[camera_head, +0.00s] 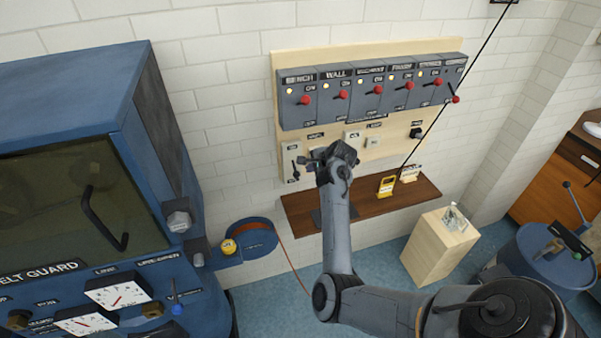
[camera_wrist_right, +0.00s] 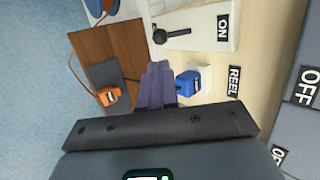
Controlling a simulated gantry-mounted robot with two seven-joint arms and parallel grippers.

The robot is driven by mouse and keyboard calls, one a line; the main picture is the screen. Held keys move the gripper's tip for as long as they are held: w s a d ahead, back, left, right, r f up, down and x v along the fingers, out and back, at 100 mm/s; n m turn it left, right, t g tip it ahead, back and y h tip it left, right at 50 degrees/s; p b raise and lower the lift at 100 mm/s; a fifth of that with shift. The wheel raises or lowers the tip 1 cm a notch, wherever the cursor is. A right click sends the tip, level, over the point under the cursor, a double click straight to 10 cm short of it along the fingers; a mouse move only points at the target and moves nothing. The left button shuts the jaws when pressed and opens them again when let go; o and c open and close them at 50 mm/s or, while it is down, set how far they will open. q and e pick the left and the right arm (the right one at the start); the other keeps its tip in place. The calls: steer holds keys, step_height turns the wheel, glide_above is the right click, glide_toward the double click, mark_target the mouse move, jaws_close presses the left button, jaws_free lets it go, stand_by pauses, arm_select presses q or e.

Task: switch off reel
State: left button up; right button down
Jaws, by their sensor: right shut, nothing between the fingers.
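A small blue piece on a white base (camera_wrist_right: 187,82) sits on the pale board beside the REEL label (camera_wrist_right: 234,80) in the right wrist view. I cannot tell whether it is a plug or a switch knob. My right gripper (camera_head: 336,153) is shut and empty, its closed fingers (camera_wrist_right: 158,75) right beside the blue piece; contact cannot be told. In the head view my gripper hides this part of the board. A white switch plate with a black lever (camera_wrist_right: 170,34) and an ON label is close by. My left gripper is not in view.
A row of grey switch boxes with red levers (camera_head: 372,90) is above my gripper. A brown shelf (camera_head: 350,209) lies below, with a yellow item (camera_head: 387,185) on it. An orange plug (camera_wrist_right: 108,96) with a cord lies on a dark pad. A blue machine (camera_head: 75,110) stands left.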

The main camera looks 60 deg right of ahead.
mark_target(298, 174)
steer(key=x, duration=0.8)
steer(key=shift+w+f, duration=0.1)
steer(key=shift+w+d+f, duration=0.25)
steer(key=shift+w+f, duration=0.2)
steer(key=shift+f, duration=0.05)
